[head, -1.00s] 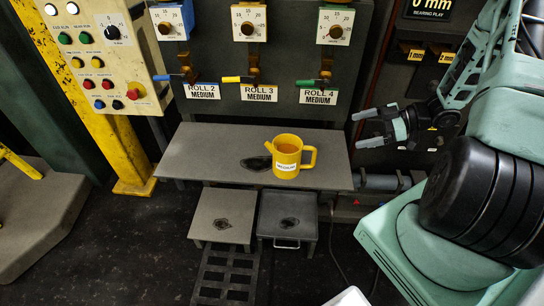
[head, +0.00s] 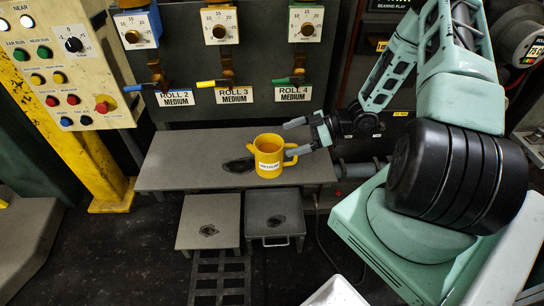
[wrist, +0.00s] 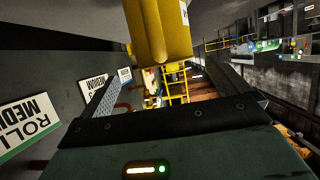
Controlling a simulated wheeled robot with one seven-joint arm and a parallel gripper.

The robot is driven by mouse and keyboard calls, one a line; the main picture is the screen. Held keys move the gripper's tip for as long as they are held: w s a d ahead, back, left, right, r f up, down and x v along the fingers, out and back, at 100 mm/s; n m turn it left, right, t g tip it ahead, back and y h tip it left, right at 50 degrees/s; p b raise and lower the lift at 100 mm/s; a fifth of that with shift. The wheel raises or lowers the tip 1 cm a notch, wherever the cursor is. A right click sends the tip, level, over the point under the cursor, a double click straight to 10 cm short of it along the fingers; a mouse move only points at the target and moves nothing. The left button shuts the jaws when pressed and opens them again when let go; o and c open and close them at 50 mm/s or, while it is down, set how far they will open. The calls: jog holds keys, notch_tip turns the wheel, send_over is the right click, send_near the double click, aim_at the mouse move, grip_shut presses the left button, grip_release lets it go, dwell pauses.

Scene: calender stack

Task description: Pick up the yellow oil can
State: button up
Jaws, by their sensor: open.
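The yellow oil can (head: 268,158) stands upright on the grey bench, its spout to the left and its handle to the right. It has a white label on its front. My gripper (head: 296,138) is open and empty at the handle side of the can, its fingers pointing left towards it. In the head view one finger overlaps the handle area; I cannot tell whether they touch. In the wrist view the can (wrist: 160,30) fills the upper middle, beyond and between the two spread fingers (wrist: 168,85).
The grey bench (head: 180,165) has a dark stain beside the can. Two lower platforms (head: 208,225) stand in front of it. Behind are dials and coloured levers above the ROLL labels (head: 235,95). A yellow post with a button panel (head: 65,65) stands at the left.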

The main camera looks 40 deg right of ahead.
aim_at(277, 143)
jog(key=shift+p+x, duration=0.35)
jog(key=shift+x, duration=2.4)
jog(key=shift+s+a+r, duration=0.1)
jog(key=shift+s+a, duration=0.05)
jog(key=shift+s, duration=0.05)
jog(key=c, duration=1.9)
jog(key=shift+r, duration=0.1)
